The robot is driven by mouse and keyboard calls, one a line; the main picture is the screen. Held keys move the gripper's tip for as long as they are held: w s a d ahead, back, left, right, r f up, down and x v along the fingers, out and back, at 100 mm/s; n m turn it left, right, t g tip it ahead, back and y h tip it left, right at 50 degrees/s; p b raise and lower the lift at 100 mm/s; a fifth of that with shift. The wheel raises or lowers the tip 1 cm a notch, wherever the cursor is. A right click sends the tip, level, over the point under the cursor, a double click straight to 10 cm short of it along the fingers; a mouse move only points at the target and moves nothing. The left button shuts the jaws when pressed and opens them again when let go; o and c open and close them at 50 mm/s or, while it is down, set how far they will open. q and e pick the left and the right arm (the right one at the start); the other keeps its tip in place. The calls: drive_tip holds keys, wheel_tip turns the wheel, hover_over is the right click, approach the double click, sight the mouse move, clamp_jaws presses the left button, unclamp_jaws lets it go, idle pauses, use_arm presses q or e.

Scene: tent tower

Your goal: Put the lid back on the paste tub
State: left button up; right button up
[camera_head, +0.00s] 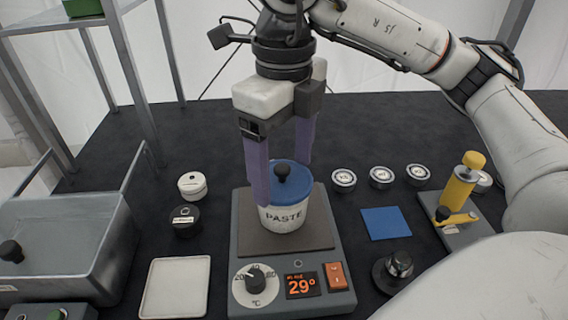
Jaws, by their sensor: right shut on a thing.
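The white paste tub (283,216), lettered PASTE, stands upright on the dark plate of a grey heater. The blue lid (292,184) with a black knob is on top of the tub and looks about level. Whether it is fully seated cannot be told. My right gripper (282,185) comes down from above, its two purple fingers on either side of the lid, shut on it. The left finger hides part of the lid's and tub's left edge. My left gripper is not in view.
The heater (290,258) reads 29°. Small jars (192,184) and a white tray (176,287) are left of it. A blue pad (386,223), several round tins (382,177) and a yellow-handled press (458,190) are right. A metal basin (65,235) stands far left.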

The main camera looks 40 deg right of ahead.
idle(0.3)
drive_tip(key=o, duration=1.2)
drive_tip(key=shift+r, duration=0.1)
drive_tip(key=shift+r+p, duration=1.85)
drive_tip(key=shift+r, duration=0.6)
drive_tip(key=shift+r+p, duration=0.95)
drive_tip(key=shift+r, duration=0.05)
clamp_jaws()
